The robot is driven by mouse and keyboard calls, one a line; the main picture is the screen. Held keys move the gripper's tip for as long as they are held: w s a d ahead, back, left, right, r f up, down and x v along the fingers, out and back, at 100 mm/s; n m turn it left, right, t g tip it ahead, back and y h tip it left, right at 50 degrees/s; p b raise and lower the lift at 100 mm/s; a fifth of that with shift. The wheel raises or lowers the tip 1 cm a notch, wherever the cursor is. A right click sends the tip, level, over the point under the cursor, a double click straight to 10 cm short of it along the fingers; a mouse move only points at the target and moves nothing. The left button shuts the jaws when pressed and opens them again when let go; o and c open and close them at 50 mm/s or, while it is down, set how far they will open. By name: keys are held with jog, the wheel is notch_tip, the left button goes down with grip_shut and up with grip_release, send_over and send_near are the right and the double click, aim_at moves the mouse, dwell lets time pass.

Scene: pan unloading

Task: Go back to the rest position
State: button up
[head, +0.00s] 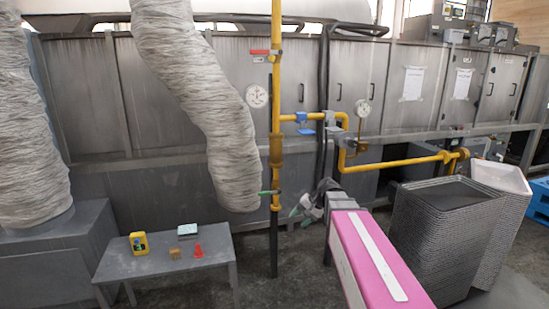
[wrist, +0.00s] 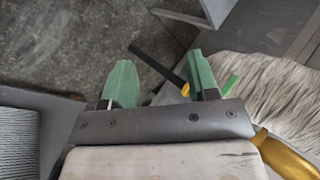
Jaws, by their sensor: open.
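My gripper (head: 300,216) is open, with two green fingers spread apart. In the wrist view my gripper (wrist: 161,80) shows nothing held between the fingers. In the head view it is at the far end of my pink arm, just right of the yellow and black pipe and left of the pan stacks. A tall stack of dark pans (head: 440,235) stands at the right. A stack of pale pans (head: 500,178) stands behind it. The lower parts of the arm are out of view.
A grey table (head: 215,245) at the left holds a yellow container (head: 139,243), a light blue box (head: 187,229), a small brown block (head: 175,253) and a red cone (head: 198,251). A vertical yellow pipe (head: 276,120) and a wrapped duct (head: 205,100) stand near my gripper.

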jog(key=s+d+f+n+h, duration=0.1)
jog(key=s+d+f+h, duration=0.2)
jog(key=s+f, duration=0.4)
jog(key=s+d+f+n+g+h, duration=0.1)
jog(key=s+d+f+n+h, duration=0.1)
jog(key=s+d+f+h, duration=0.2)
jog(key=s+d+f, duration=0.2)
jog(key=s+f, duration=0.1)
jog(key=shift+h, duration=0.3)
